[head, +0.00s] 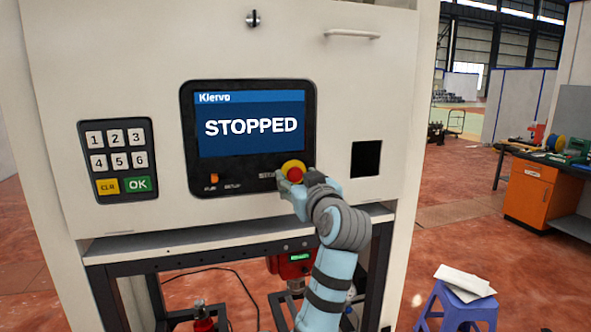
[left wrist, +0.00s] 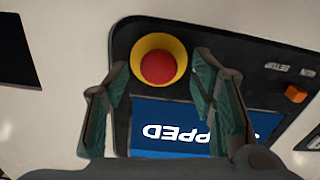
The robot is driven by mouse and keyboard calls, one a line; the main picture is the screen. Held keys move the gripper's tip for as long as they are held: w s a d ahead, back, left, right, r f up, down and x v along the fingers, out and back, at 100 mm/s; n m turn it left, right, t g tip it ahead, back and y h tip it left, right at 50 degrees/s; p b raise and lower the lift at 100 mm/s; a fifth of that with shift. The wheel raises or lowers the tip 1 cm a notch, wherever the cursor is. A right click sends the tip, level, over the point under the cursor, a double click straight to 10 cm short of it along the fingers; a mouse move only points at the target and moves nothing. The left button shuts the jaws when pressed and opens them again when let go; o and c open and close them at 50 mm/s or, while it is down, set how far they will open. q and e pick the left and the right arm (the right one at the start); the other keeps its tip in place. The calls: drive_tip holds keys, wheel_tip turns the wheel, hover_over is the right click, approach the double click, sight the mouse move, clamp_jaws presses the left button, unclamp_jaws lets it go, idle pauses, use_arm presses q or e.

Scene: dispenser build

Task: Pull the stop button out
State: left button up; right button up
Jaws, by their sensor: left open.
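The stop button (head: 295,172) is a round red knob in a yellow ring at the lower right corner of the black panel. Its red cap (left wrist: 158,67) shows whole in the left wrist view. The screen (head: 248,125) above it reads STOPPED. My left gripper (head: 288,182) is at the button in the head view and partly hides it. In the left wrist view my left gripper (left wrist: 161,75) is open and empty, with one fingertip toward each side of the button. I cannot tell whether they touch it. My right gripper is not in view.
A keypad (head: 118,160) is on the left of the white cabinet front, and an orange switch (head: 214,178) sits below the screen. A dark square opening (head: 366,158) is right of the panel. A blue stool (head: 458,306) with papers stands on the floor at right.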

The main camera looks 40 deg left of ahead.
use_arm(q)
drive_tip(key=shift+x, duration=0.9)
drive_tip(key=shift+d, duration=0.25)
drive_tip(key=shift+a, duration=0.1)
clamp_jaws()
drive_tip(key=shift+s+d+f, duration=0.1)
drive_tip(key=shift+s+d, duration=0.15)
drive_tip(key=shift+d, duration=0.15)
unclamp_jaws()
drive_tip(key=shift+d, duration=0.15)
